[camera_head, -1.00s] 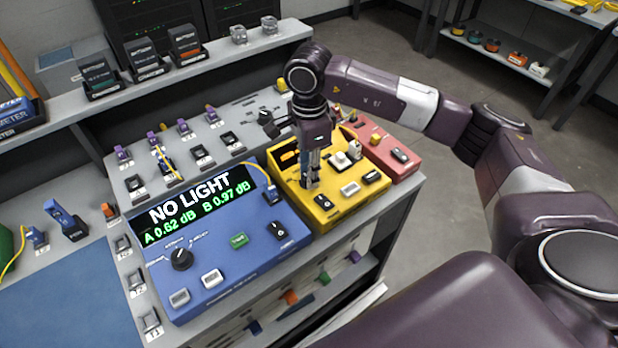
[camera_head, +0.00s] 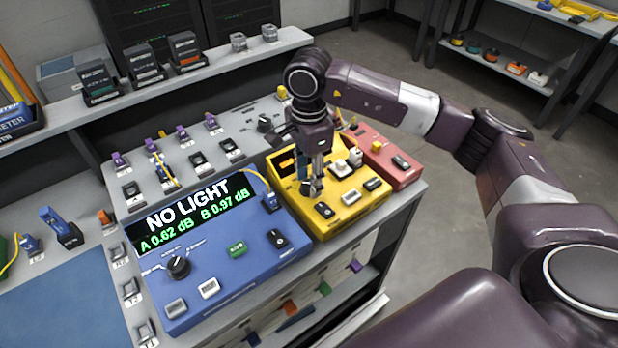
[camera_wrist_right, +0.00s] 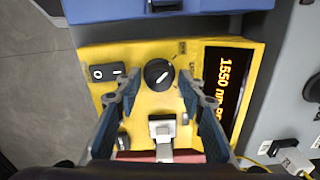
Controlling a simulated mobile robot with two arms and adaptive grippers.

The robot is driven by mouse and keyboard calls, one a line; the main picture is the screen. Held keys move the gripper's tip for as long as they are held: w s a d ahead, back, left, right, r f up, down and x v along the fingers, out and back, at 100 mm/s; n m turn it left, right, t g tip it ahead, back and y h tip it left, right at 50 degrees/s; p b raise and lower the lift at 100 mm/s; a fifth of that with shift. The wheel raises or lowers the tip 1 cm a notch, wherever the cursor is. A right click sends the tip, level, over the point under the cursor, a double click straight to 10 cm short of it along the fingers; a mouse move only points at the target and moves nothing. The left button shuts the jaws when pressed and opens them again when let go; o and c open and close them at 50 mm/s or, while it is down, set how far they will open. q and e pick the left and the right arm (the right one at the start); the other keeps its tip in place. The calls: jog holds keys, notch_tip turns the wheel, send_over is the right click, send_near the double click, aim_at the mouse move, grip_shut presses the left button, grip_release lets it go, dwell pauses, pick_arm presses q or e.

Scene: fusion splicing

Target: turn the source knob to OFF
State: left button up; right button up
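The yellow light source box (camera_head: 340,218) stands between the blue meter box and the red box. Its black source knob (camera_wrist_right: 158,74) shows in the right wrist view, with a white pointer line slanting toward the upper right of that picture. My right gripper (camera_wrist_right: 158,80) is open, with one fingertip on each side of the knob and a visible gap to each. Whether the tips are down at knob height I cannot tell. In the head view the right gripper (camera_head: 312,186) points down over the yellow box and hides the knob. My left gripper is not in view.
The source display (camera_wrist_right: 225,90) reads 1550 nm, partly cut off. A black rocker switch (camera_wrist_right: 108,72) and a white-grey connector port (camera_wrist_right: 162,128) sit near the knob. The blue meter box (camera_head: 215,275) reads NO LIGHT. The red box (camera_head: 392,165) is close beyond the gripper.

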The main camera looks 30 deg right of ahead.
jog(key=shift+o, duration=0.2)
notch_tip(320, 180, up, 12)
dwell(0.5)
jog(key=shift+f, duration=0.1)
dwell(0.4)
